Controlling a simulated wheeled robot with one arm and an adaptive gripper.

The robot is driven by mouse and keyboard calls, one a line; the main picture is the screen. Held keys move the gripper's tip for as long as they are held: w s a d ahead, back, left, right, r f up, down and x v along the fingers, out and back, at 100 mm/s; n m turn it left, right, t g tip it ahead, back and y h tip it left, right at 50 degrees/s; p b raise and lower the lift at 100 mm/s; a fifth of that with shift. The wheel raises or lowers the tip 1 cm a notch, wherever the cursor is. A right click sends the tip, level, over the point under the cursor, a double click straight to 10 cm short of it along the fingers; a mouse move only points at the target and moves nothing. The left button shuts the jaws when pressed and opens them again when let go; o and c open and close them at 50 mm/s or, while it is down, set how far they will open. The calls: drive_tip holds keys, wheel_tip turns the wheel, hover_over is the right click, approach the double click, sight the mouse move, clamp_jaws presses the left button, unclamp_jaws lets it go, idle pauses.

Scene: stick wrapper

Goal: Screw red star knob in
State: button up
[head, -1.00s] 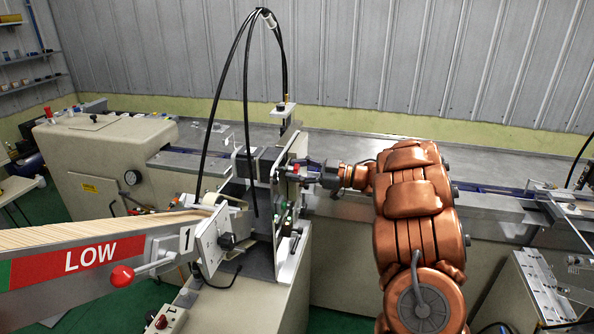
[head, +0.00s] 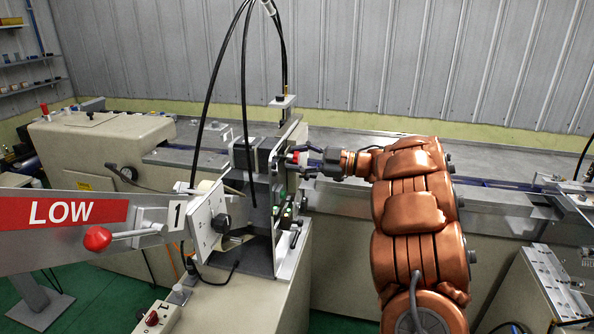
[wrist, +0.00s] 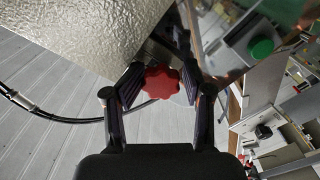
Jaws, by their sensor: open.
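The red star knob (wrist: 161,82) shows in the wrist view between the two fingers of my gripper (wrist: 160,100). The fingers stand apart on its left and right, with a gap visible at least on the right side. In the head view my gripper (head: 309,162) points left at the upright metal plate (head: 284,200) of the wrapper. A small red spot of the knob (head: 294,157) shows at the plate, just ahead of the fingertips. How far the knob sits in its hole is hidden.
A green button (wrist: 262,47) is to the right of the knob in the wrist view. A black cable (head: 245,100) loops above the machine. A red ball lever (head: 97,238) sticks out below the LOW sign (head: 62,212). The conveyor bed (head: 400,165) runs behind my arm.

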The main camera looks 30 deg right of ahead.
drive_tip(key=shift+f+n+b, duration=0.2)
drive_tip(key=shift+n+b, duration=1.5)
drive_tip(key=shift+b, duration=1.5)
drive_tip(key=shift+f+n+b, duration=0.15)
drive_tip(key=shift+n+b, duration=1.55)
drive_tip(key=shift+b, duration=1.5)
drive_tip(key=n+b, duration=0.6)
drive_tip(key=b, duration=0.4)
drive_tip(key=shift+b, duration=0.35)
drive_tip(key=n+b, duration=0.3)
drive_tip(key=b, duration=0.1)
drive_tip(key=shift+r, duration=0.1)
drive_tip(key=shift+r+n+b, duration=0.1)
drive_tip(key=shift+n+b, duration=0.8)
drive_tip(key=shift+n, duration=0.6)
drive_tip(key=shift+r+n, duration=0.15)
drive_tip(key=shift+n, duration=2.55)
